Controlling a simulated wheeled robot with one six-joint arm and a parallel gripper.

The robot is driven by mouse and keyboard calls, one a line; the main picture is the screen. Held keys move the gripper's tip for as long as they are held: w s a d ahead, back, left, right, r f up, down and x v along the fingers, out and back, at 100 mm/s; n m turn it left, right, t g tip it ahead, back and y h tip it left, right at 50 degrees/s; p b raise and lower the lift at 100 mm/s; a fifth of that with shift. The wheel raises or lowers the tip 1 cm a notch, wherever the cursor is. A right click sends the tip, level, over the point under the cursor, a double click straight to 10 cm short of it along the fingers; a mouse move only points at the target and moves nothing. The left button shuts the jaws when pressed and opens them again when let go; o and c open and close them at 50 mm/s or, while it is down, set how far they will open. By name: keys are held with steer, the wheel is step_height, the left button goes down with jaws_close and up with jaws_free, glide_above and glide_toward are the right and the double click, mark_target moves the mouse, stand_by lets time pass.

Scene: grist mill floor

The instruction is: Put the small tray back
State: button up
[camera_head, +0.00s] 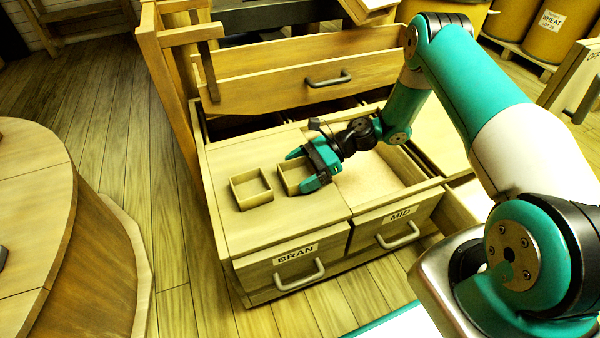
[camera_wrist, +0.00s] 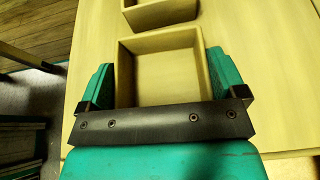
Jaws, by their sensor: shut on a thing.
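Two small square wooden trays, open at the top, are in view over the lid of the BRAN bin. One small tray (camera_head: 251,188) stands free on the pale wooden top (camera_head: 240,233); part of it also shows at the top of the wrist view (camera_wrist: 160,12). My gripper (camera_head: 308,174) is shut on the other small tray (camera_head: 292,177), to the right of the first. In the wrist view the held tray (camera_wrist: 168,42) sits level and empty between the teal fingers. I cannot tell whether its base touches the top.
The MID bin (camera_head: 397,226) is partly open on the right, with pale contents. A wooden front with a dark handle (camera_head: 329,79) stands behind. A round wooden table (camera_head: 35,180) is at the left. Plank floor is clear between.

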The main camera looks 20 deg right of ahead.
steer(key=shift+r, duration=0.1)
steer(key=o, duration=1)
